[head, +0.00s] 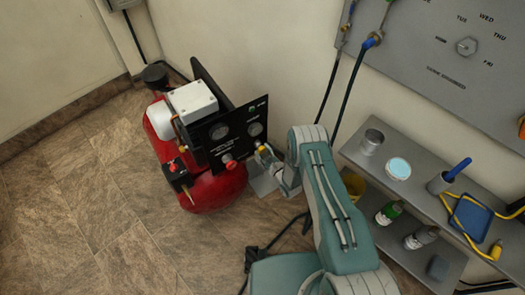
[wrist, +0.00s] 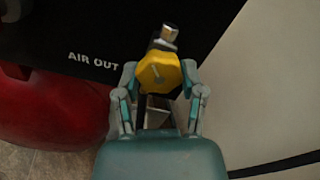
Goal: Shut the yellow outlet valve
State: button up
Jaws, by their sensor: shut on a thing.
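The yellow outlet valve (wrist: 159,70) is a yellow knob next to the words AIR OUT on a black panel (wrist: 90,35). In the wrist view it sits between the tips of my gripper (wrist: 160,80), which is shut on it. A metal fitting shows just above the knob. In the head view my gripper (head: 266,158) reaches the right side of the panel on the red compressor (head: 215,190). The knob shows there only as a small yellow spot, mostly hidden by my gripper.
The panel has two gauges and a red knob (head: 229,162). A grey shelf (head: 420,192) with cans, bottles and a blue-handled tool stands to the right of my arm. A grey wall board (head: 440,70) hangs above it. The tiled floor (head: 80,215) at left is clear.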

jog(key=shift+s+d+f+m, duration=0.2)
jog(key=shift+f+m, duration=0.15)
jog(key=shift+m, duration=0.25)
jog(key=o, duration=1.1)
jog(key=shift+o, duration=0.2)
jog(key=shift+w+r, duration=0.1)
jog(key=shift+a+r, duration=0.1)
jog(key=v, duration=1.2)
